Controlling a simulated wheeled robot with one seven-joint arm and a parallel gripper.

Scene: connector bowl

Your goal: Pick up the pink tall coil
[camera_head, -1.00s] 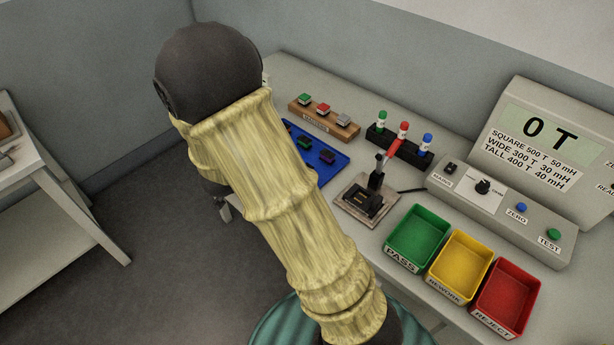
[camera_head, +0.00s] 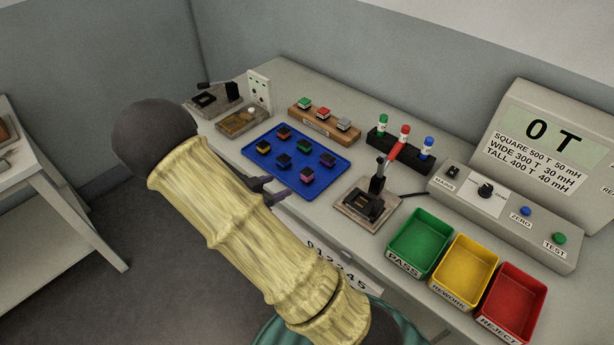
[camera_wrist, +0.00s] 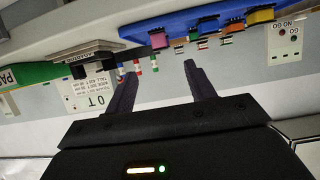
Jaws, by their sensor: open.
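A small pink-purple coil (camera_head: 306,174) sits near the front right corner of the blue tray (camera_head: 298,191). In the wrist view a pink coil (camera_wrist: 158,40) shows at the tray's edge, beyond the gap between my fingers. Whether it is the tall type is too small to tell. My gripper (camera_head: 281,192) is at the tray's front edge, left of the pink-purple coil and partly hidden behind my arm. In the wrist view my gripper (camera_wrist: 159,68) has its fingers wide apart with nothing between them.
Several other coils share the tray, including a yellow one (camera_head: 263,147). A lever fixture (camera_head: 368,200) stands right of the tray. Green (camera_head: 419,240), yellow (camera_head: 459,264) and red (camera_head: 508,300) bins stand at the front right. A wooden block (camera_head: 324,124) with samples is behind.

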